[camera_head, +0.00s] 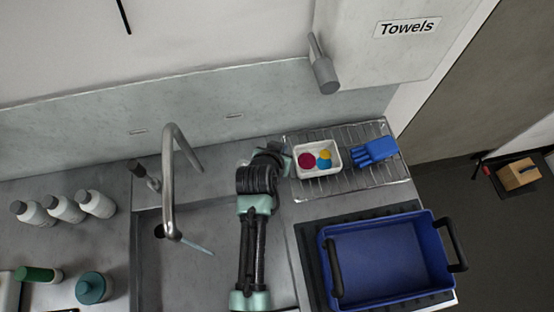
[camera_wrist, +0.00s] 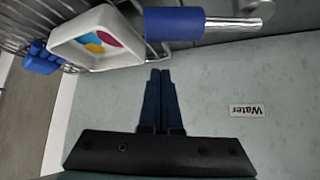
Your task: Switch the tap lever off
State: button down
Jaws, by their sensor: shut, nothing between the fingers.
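In the wrist view a lever with a blue cylindrical grip (camera_wrist: 173,24) and a shiny metal rod (camera_wrist: 232,24) lies level across the top. A "Water" label (camera_wrist: 246,110) is on the pale surface below the rod. My gripper (camera_wrist: 160,72) is shut and empty, its dark fingertips just below the blue grip in the picture. A small gap shows between tips and grip; their depth apart is unclear. In the head view my gripper (camera_head: 275,152) is beside the white tray, and the blue lever is not clearly seen there. The curved metal tap (camera_head: 168,185) stands over the sink to the left.
A white tray (camera_head: 301,174) with coloured discs and a blue glove-like item (camera_head: 375,152) lie on a wire rack (camera_head: 350,188). A blue crate (camera_head: 390,221) stands at front right. White bottles (camera_head: 95,204) stand left.

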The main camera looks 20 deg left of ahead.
jog(key=s, duration=0.1)
jog(key=s+f+p, duration=0.1)
jog(key=s+p, duration=0.1)
jog(key=shift+s+d+f, duration=0.1)
jog(key=shift+d+f, duration=0.1)
jog(key=shift+f, duration=0.1)
jog(key=shift+f, duration=0.15)
dwell(0.3)
